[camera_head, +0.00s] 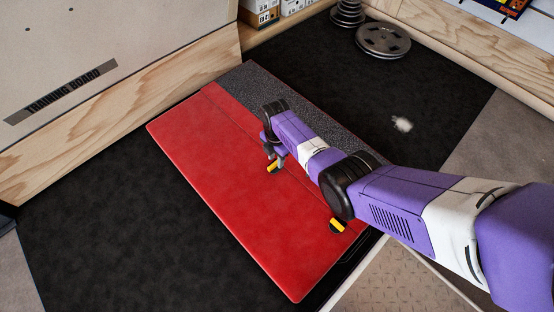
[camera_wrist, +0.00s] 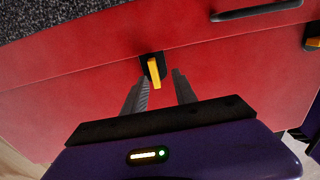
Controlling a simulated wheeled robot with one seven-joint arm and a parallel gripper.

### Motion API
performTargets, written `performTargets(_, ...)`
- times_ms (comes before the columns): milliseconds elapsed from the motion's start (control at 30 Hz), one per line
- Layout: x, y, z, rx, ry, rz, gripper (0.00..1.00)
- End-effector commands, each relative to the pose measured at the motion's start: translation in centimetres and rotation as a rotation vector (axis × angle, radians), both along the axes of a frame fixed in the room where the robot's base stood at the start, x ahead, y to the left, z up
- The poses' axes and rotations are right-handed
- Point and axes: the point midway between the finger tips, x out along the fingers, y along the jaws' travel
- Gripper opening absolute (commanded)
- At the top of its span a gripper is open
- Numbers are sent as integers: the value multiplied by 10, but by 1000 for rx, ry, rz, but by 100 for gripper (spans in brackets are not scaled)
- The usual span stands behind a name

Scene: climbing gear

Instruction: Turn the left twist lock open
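The left twist lock (camera_head: 273,168), a yellow tab on a black base, sits near the lid seam of the red case (camera_head: 215,150). In the wrist view the lock (camera_wrist: 154,70) lies just ahead of my gripper, its tab roughly crosswise to the seam. My gripper (camera_wrist: 160,77) is open and empty. Its two grey fingers point at the lock, the left one close beside the tab; I cannot tell whether they touch. In the head view my gripper (camera_head: 274,157) is at the left lock and partly hidden by my wrist.
A second yellow and black twist lock (camera_head: 337,226) is on the same case, partly beside my arm; it also shows in the wrist view (camera_wrist: 313,43). A dark handle (camera_wrist: 256,10) lies between the locks. Weight plates (camera_head: 383,40) stand at the back; black mat (camera_head: 120,220) is clear at left.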

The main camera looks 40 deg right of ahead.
Motion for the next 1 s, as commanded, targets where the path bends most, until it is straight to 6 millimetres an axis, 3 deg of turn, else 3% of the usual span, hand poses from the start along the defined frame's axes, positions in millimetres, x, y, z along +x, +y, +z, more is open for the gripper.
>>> performTargets(100,-2,0,20,0,1,0,34)
performTargets(300,-4,0,33,0,3,0,34)
performTargets(1000,-4,0,34,1,3,-12,34)
